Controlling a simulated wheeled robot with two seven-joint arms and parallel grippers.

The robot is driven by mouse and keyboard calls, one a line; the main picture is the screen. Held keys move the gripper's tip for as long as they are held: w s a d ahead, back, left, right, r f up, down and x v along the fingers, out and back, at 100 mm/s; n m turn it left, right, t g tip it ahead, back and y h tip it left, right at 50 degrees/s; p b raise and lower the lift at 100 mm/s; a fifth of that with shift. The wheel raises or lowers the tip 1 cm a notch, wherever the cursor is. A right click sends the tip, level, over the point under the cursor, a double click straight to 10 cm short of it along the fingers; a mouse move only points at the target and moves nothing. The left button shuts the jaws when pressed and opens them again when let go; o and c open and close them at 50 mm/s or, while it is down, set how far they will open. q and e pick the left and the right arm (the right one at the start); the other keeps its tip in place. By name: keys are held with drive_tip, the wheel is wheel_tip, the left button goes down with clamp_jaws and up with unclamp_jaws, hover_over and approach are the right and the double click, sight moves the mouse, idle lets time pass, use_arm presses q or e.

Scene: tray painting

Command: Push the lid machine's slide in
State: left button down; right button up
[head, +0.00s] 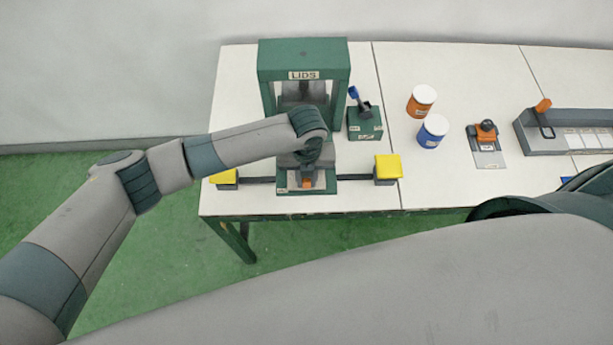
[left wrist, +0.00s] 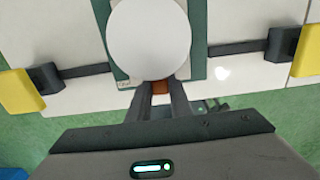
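The green lid machine (head: 303,55), labelled LIDS, stands at the table's left part. Its slide has an orange handle (head: 307,183) at the front, and the slide sits out toward the table's front edge. In the left wrist view the handle (left wrist: 160,87) shows between the fingertips, with a round white disc (left wrist: 149,38) just beyond it over the green base. My left gripper (left wrist: 161,93) points down at the handle, its fingers close on both sides and apparently shut on it. In the head view my left wrist hides the fingers and part of the slide. My right gripper is out of view.
Yellow pads (head: 387,168) on dark bars flank the slide at both sides. Right of the machine are a green box with a blue lever (head: 364,122), an orange can (head: 421,101), a blue can (head: 432,131), an orange-handled device (head: 487,140) and a grey rack (head: 545,140).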

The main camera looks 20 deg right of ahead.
use_arm(q)
drive_tip(key=shift+w+d+f+b, duration=0.1)
drive_tip(key=shift+w+d+b, duration=0.05)
drive_tip(key=shift+w+b, duration=0.35)
drive_tip(key=w+b, duration=0.1)
drive_tip(key=w+d, duration=0.1)
drive_tip(key=w, duration=0.1)
drive_tip(key=shift+b, duration=0.4)
drive_tip(key=shift+w, duration=0.2)
drive_tip(key=c, duration=1.6)
unclamp_jaws()
drive_tip(key=shift+r, duration=0.25)
